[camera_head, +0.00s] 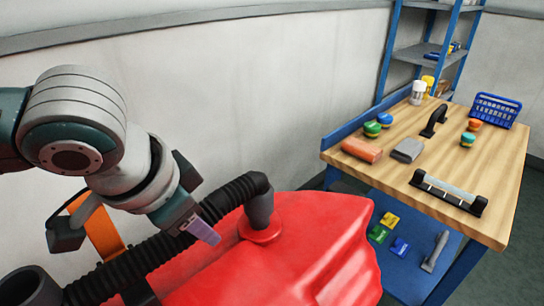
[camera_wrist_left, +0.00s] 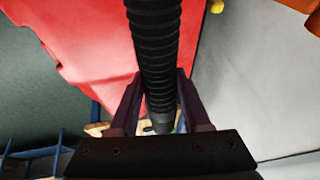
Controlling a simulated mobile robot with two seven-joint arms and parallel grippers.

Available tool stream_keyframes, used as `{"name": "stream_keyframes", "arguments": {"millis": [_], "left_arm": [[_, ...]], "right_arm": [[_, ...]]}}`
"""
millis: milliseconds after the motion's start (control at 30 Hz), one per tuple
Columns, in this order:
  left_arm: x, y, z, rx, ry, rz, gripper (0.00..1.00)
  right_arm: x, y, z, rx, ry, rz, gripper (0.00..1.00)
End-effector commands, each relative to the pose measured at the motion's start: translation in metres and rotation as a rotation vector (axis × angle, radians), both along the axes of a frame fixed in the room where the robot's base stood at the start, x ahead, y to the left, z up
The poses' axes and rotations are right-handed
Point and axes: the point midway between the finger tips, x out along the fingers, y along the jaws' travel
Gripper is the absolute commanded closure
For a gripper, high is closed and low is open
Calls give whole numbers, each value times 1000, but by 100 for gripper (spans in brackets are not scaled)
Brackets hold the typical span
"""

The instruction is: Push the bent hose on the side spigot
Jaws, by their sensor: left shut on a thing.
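The black ribbed hose (camera_head: 145,255) runs from the lower left of the head view up to a smooth bent end (camera_head: 259,203). The bent end points down at a round red collar (camera_head: 261,232) on top of the red tank (camera_head: 310,250); the spigot itself is hidden, and I cannot tell how far the end sits on it. My left gripper (camera_head: 204,226) is at the hose, a little short of the bend. In the left wrist view the hose (camera_wrist_left: 154,50) passes between its two fingers (camera_wrist_left: 158,100), which are shut on it. My right gripper is not in view.
A wooden workbench (camera_head: 490,185) with sponges, brushes and a blue basket (camera_head: 495,110) stands at the right, with a blue shelf rack (camera_head: 388,50) behind. A pale wall (camera_head: 250,90) runs behind the tank. An orange strap (camera_head: 100,232) and a dark round opening (camera_head: 28,288) are at the left.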

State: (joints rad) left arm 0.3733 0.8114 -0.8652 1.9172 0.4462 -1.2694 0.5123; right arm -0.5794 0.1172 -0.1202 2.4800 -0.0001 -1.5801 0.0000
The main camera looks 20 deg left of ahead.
Motion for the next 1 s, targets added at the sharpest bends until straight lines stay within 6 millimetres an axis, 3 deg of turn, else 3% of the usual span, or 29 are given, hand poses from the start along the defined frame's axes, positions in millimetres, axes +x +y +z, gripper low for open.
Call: {"name": "stream_keyframes", "arguments": {"millis": [1000], "left_arm": [[0, 0, -14, 0, -1, 0, 100]], "right_arm": [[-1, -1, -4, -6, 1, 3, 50]]}}
